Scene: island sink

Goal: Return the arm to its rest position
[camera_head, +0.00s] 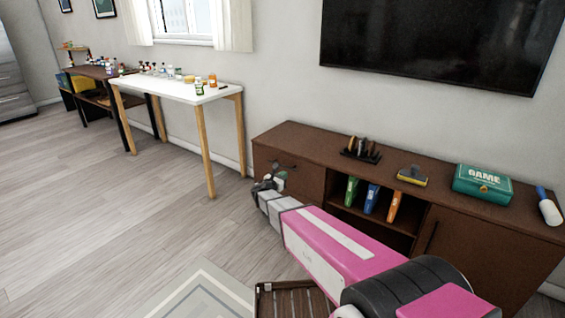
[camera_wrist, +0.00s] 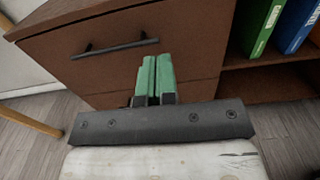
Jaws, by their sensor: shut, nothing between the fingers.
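My pink and grey arm reaches from the lower right toward the drawer end of the brown cabinet (camera_head: 300,141) in the head view. My gripper (camera_head: 268,182) is in front of the cabinet's left side, near the drawer handle (camera_head: 283,165). In the wrist view, my gripper (camera_wrist: 155,62) shows two green fingers side by side, shut and empty. The closed drawer front (camera_wrist: 190,45) with its dark handle (camera_wrist: 115,48) is behind them. I cannot tell whether the fingers touch it.
Binders (camera_head: 371,199) stand in the cabinet's open shelf. A green game box (camera_head: 482,184) and a yellow-grey brush-like item (camera_head: 412,176) lie on top. A white table (camera_head: 185,91) with bottles stands at the left. The wooden floor (camera_head: 90,220) at left is clear.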

